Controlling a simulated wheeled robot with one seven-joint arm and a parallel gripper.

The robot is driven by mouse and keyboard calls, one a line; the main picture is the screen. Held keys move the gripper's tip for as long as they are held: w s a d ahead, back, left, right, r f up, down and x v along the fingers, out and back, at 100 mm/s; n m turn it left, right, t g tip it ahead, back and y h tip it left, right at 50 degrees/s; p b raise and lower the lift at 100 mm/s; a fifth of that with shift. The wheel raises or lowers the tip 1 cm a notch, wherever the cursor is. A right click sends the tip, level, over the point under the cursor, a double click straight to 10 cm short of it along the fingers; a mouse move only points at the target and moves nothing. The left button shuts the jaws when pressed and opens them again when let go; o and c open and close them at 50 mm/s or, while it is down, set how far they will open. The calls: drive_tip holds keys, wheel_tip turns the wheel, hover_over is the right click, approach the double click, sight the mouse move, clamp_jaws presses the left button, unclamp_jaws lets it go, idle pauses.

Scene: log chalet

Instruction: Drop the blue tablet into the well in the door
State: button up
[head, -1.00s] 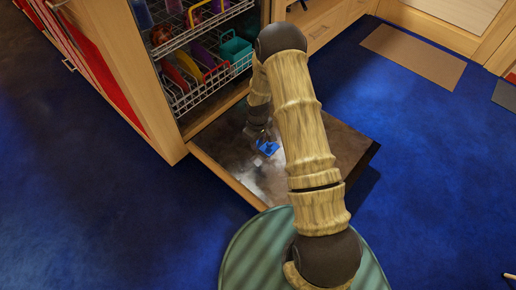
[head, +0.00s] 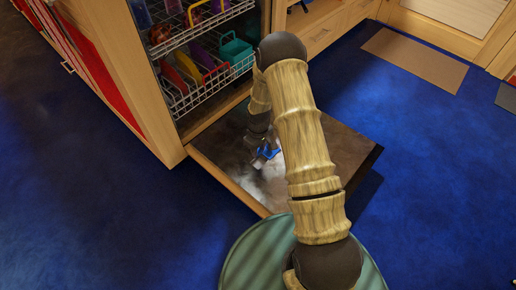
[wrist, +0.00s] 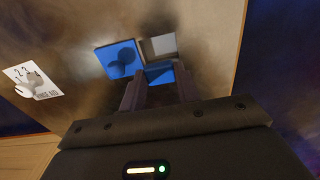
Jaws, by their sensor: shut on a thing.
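The dishwasher door (head: 330,145) is folded down flat, with a brown inner face. My gripper (head: 266,155) is low over its middle, pointing down. In the wrist view my gripper (wrist: 160,85) is shut on the blue tablet (wrist: 159,72), which shows between the fingertips. Just beyond the tablet is a pale grey square (wrist: 159,46), which looks like the well. To its left is a blue square panel (wrist: 118,58) with dark round shapes on it. The tablet partly overlaps the well's near edge in this view; I cannot tell its height above the door.
Two wire racks (head: 205,85) with colourful dishes stand inside the dishwasher above the door. A white label (wrist: 33,82) lies at the left in the wrist view. A round green surface (head: 250,260) is at the front. Blue floor around the door is clear.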

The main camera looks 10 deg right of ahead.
wheel_tip(320, 180, down, 3)
drive_tip(key=shift+r+b, duration=0.2)
drive_tip(key=shift+b, duration=0.7)
drive_tip(key=shift+d+f+b, duration=0.15)
drive_tip(key=shift+f+b, duration=0.4)
drive_tip(key=shift+f, duration=0.05)
drive_tip(key=shift+a+f+b, duration=0.2)
drive_tip(key=shift+f+b, duration=0.45)
drive_tip(key=shift+f, duration=0.1)
drive_tip(key=shift+s, duration=0.1)
drive_tip(key=o, duration=1)
drive_tip(key=shift+d, duration=0.1)
drive_tip(key=shift+o, duration=0.2)
wheel_tip(320, 180, up, 18)
drive_tip(key=p, duration=0.9)
drive_tip(key=shift+f, duration=0.25)
